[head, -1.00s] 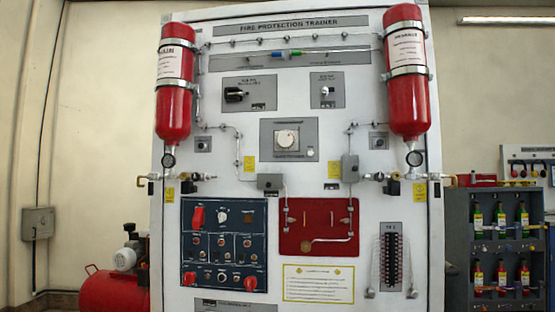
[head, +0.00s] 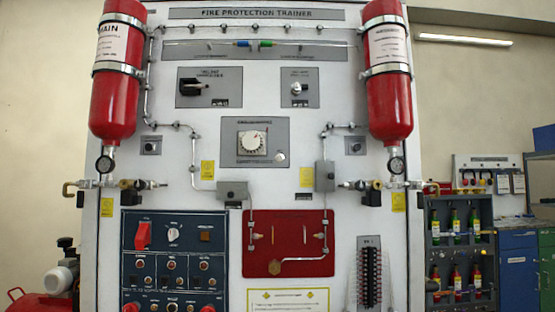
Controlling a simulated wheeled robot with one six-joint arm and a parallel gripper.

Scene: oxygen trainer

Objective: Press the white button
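A small round white button (head: 280,157) sits at the lower right of a grey plate (head: 230,153) in the middle of the trainer panel (head: 345,110). My gripper is not in view.
Red cylinders (head: 118,85) (head: 388,95) flank the panel, with gauges and valves below them. A dark blue switch panel (head: 170,262) and a red plate (head: 290,228) are lower down. A red compressor (head: 40,303) stands at left, shelves (head: 462,232) at right.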

